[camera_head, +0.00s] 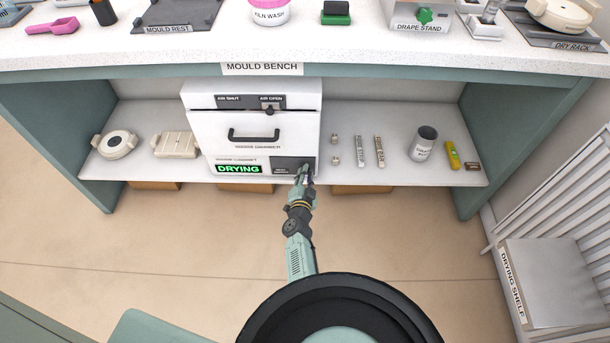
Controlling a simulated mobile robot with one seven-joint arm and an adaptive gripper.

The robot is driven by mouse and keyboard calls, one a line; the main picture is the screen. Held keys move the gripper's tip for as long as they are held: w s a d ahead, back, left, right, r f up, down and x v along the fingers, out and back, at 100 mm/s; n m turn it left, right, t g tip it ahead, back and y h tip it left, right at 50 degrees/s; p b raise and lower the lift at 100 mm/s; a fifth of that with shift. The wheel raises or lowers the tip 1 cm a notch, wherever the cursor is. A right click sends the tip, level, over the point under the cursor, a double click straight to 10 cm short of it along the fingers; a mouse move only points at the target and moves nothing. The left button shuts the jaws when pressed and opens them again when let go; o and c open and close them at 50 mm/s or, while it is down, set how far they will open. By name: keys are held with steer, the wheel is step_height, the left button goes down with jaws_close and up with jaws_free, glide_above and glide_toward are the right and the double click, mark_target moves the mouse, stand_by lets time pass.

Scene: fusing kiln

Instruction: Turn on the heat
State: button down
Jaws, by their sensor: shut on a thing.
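A white cabinet (215,133) sits on the shelf under the bench, with a dark pull handle (254,135) on its closed front. A lit green "DRYING" sign (239,169) shows at its lower left. A dark control panel (284,164) with small unreadable print is at its lower right. My gripper (304,172) reaches up to the right part of this panel and is shut on a small control there. My fingers hide most of that control, so its shape and setting cannot be told. Above, an air slider (269,111) sits near the "AIR OPEN" end.
The mould bench (380,70) overhangs the cabinet. On the shelf, pale moulds (176,145) stand left; small bottles, tubes, a cup (423,143) and a yellow item (453,155) stand right. A drying shelf (545,280) is at far right. The floor in front is open.

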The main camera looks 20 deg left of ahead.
steer(key=shift+d+f+m, duration=0.1)
steer(key=shift+f+m, duration=0.05)
steer(key=shift+m, duration=0.15)
stand_by(0.4)
steer(key=c, duration=1.5)
jaws_free()
steer(key=shift+c, duration=0.2)
steer(key=shift+s, duration=0.1)
steer(key=v, duration=1.2)
steer(key=shift+d, duration=0.1)
